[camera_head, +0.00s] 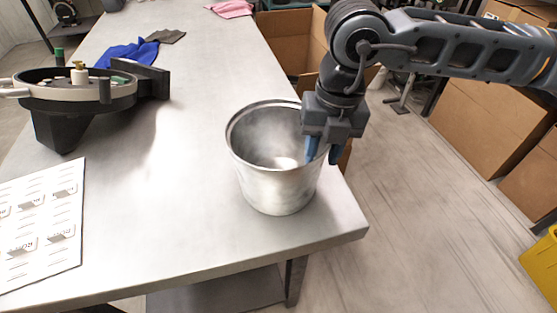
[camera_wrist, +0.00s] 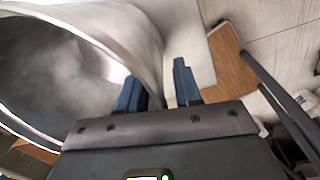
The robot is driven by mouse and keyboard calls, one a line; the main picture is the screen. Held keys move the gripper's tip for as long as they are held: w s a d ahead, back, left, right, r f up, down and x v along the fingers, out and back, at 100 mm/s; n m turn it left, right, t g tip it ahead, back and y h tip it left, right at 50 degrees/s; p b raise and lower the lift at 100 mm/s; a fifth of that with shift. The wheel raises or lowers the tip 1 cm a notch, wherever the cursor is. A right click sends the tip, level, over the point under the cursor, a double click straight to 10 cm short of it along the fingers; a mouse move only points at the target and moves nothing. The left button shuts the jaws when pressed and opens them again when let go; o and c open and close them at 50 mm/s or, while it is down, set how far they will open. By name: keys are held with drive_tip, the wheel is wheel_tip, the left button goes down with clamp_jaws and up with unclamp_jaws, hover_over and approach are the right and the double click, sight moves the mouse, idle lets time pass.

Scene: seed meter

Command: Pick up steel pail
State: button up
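The steel pail (camera_head: 272,188) stands upright near the right front corner of the metal table, its open top facing up. My gripper (camera_head: 323,152) is at the pail's right rim, pointing down. Its blue fingers straddle the wall, one inside the pail and one outside. In the wrist view the pail (camera_wrist: 60,75) fills the left side, and its wall runs between the two fingers of my gripper (camera_wrist: 158,85). The fingers are apart, with visible room around the thin wall. The pail's lower outer side is hidden in the wrist view.
On the table (camera_head: 160,215) are a black seed meter (camera_head: 65,100), a printed sheet (camera_head: 40,225) and a blue cloth (camera_head: 125,54). Cardboard boxes (camera_head: 290,35) stand beyond the table's right edge. A yellow object (camera_head: 543,262) is at the far right.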

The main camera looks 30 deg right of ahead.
drive_tip(key=shift+c, duration=0.5)
clamp_jaws()
